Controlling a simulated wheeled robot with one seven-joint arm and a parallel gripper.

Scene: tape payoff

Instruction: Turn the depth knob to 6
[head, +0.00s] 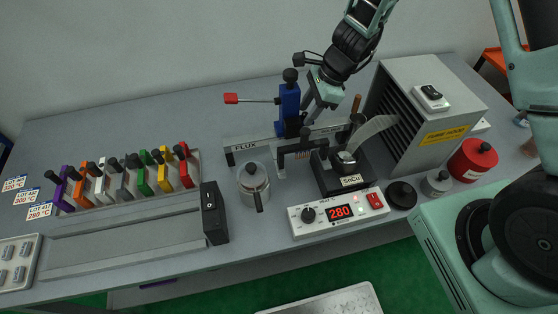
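A blue upright (289,104) stands at the back middle of the bench, with a round black knob (290,75) on its top. A lever with a red grip (231,98) reaches left from it. No depth scale or number is readable there, so I cannot tell whether this is the depth knob. Another black knob (308,214) sits on the white heat panel (325,228), left of a red display reading 280. My gripper (308,110) points down just right of the blue upright. Its fingertips are small and partly hidden, so its opening and any contact are unclear.
A solder pot (343,176) marked SnCu stands behind the heat panel. A grey fume hood (423,112) is to its right. A metal pot with a handle (254,186), a FLUX trough (246,150) and several coloured levers stand left. The bench's back left is clear.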

